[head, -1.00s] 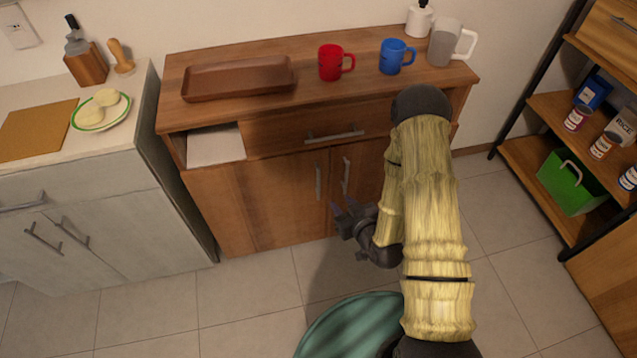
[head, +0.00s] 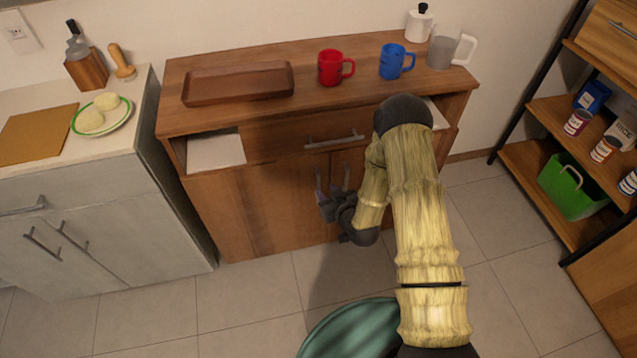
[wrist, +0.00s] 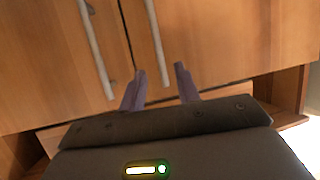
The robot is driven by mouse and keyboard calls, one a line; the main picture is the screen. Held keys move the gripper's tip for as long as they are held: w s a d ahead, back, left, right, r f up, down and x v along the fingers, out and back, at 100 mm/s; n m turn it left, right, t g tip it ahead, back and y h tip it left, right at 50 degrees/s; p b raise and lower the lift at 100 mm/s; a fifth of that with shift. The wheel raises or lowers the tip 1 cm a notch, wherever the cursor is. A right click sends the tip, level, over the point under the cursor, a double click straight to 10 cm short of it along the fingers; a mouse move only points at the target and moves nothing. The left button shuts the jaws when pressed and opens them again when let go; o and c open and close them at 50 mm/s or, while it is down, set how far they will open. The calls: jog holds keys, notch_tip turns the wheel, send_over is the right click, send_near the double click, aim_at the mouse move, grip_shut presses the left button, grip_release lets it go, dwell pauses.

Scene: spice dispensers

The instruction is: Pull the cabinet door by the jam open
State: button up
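The wooden cabinet (head: 240,215) has two closed lower doors with upright metal bar handles side by side near the middle. My gripper (head: 329,194) is in front of these handles. In the wrist view, my gripper (wrist: 161,86) is open, with one finger on each side of the lower end of one door handle (wrist: 153,40). Whether the fingers touch it is unclear. The other door handle (wrist: 97,48) is to the left, outside the fingers. No jam can be made out on the cabinet; small labelled jars (head: 577,122) stand on the right shelf.
A brown tray (head: 238,83), a red mug (head: 331,68), a blue mug (head: 391,62) and a clear pitcher (head: 441,52) stand on the cabinet top. A grey counter (head: 95,205) is at left. A shelf with a green bin (head: 575,190) is at right. Floor before the cabinet is clear.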

aim_at(319, 184)
jog(key=x, duration=0.7)
jog(key=shift+w+a+f+b, duration=0.1)
jog(key=shift+w+b, duration=0.05)
jog(key=shift+b, duration=0.15)
jog(key=shift+c, duration=0.2)
grip_shut()
